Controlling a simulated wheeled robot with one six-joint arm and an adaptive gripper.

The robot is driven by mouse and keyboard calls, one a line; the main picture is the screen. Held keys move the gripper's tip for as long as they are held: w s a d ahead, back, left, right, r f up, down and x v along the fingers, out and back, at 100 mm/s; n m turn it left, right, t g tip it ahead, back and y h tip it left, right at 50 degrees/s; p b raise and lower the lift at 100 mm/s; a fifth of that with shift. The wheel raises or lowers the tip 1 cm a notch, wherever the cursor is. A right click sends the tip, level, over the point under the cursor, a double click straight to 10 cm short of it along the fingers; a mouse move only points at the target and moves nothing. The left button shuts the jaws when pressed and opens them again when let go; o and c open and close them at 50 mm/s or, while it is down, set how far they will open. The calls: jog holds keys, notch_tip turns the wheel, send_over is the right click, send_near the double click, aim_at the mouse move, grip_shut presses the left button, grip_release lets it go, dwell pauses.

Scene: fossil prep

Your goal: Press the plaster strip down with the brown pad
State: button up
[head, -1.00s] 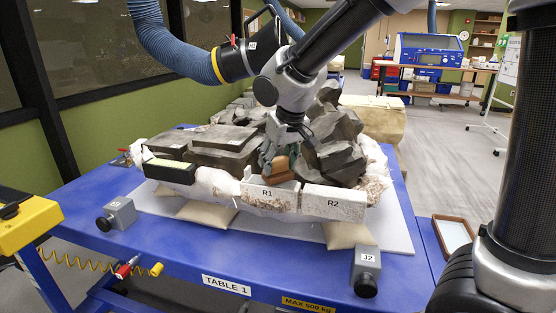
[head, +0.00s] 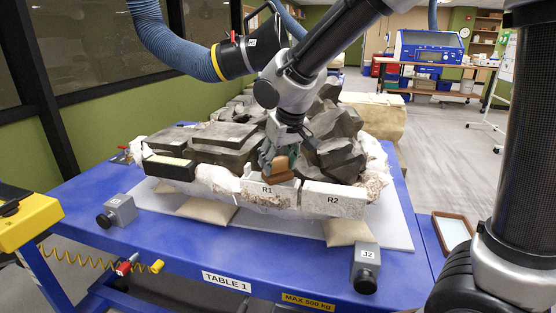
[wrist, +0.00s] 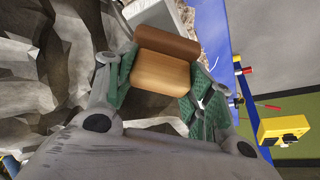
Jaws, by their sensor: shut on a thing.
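My gripper (wrist: 153,85) is shut on the brown pad (wrist: 160,72), a wooden-looking block with a darker brown part at its far end. In the head view my gripper (head: 281,150) points down with the pad (head: 279,172) just behind and above the white piece labelled R1 (head: 266,190). A similar white piece labelled R2 (head: 333,200) lies to its right. These pieces run along the front edge of the rock mass; I cannot tell which is the plaster strip. The pad's underside is hidden, so I cannot tell whether it touches R1.
Grey rocks (head: 225,138) rise behind and beside my gripper. A black block (head: 169,167) lies left of R1. Sandbags (head: 347,232) support the mass on the blue table (head: 190,252). Grey blocks, including J2 (head: 366,268), stand at the front. A blue hose (head: 165,40) hangs above.

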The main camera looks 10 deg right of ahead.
dwell(0.3)
jog(key=shift+r, duration=3.45)
